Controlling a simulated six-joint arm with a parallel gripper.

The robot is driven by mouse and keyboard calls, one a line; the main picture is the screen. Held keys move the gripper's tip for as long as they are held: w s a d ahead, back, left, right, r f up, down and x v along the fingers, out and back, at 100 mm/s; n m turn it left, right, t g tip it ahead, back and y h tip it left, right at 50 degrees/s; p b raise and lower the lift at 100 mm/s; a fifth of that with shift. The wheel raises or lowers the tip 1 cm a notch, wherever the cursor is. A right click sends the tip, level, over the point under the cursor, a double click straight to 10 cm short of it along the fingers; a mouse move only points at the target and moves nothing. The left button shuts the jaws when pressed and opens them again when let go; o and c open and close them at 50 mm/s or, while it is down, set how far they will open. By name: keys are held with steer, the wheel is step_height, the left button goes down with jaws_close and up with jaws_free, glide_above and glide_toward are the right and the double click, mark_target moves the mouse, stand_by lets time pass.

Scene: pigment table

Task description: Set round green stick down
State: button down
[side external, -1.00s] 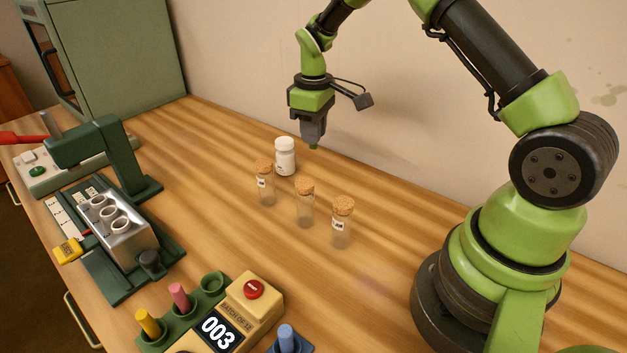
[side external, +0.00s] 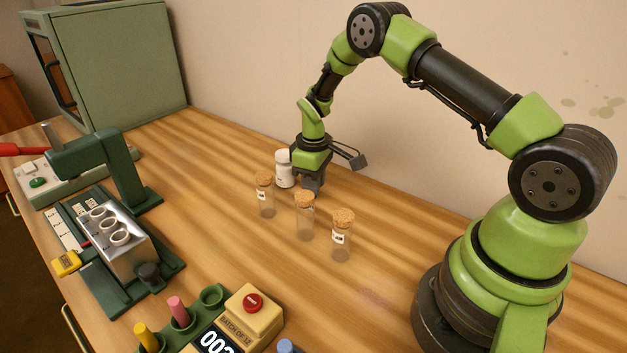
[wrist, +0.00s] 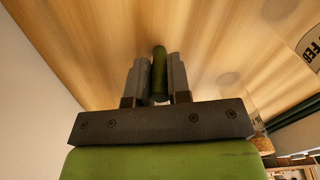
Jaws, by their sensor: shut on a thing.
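The round green stick (wrist: 159,72) is upright between the two fingers of my gripper (wrist: 157,80) in the wrist view. The fingers are shut on it. In the side view my gripper (side external: 312,184) is low over the table, behind the corked vials and just right of the white bottle. The stick is hidden there, and I cannot tell whether its lower end touches the wood.
A white bottle (side external: 285,168) stands close left of my gripper. Corked glass vials (side external: 304,217) stand in front. A holder with a yellow stick (side external: 146,338), a pink stick (side external: 179,312) and an empty green cup (side external: 212,297) is nearer. Bare table (side external: 400,240) lies to the right.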

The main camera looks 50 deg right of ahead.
steer(key=c, duration=1.1)
jaws_free()
steer(key=s+a+r+m+t, duration=0.1)
steer(key=s+a+r, duration=0.1)
steer(key=r, duration=0.9)
steer(key=s+a+r+m+t, duration=0.1)
steer(key=a+r, duration=0.1)
steer(key=r, duration=0.9)
steer(key=s+a+r+m+t, duration=0.1)
steer(key=s+a+r, duration=0.1)
steer(key=s, duration=0.4)
steer(key=s+a+r+m+t+y, duration=0.1)
steer(key=s+a+r+m+t, duration=0.1)
steer(key=s, duration=0.5)
steer(key=s+a+r+m+t+y, duration=0.1)
steer(key=s+a+r+m+t, duration=0.1)
steer(key=s, duration=0.4)
steer(key=shift+s+a+r, duration=0.15)
steer(key=shift+a+r, duration=0.2)
steer(key=shift+a, duration=0.25)
steer(key=shift+s+a+r, duration=0.15)
steer(key=shift+a+r, duration=0.2)
steer(key=shift+a, duration=0.2)
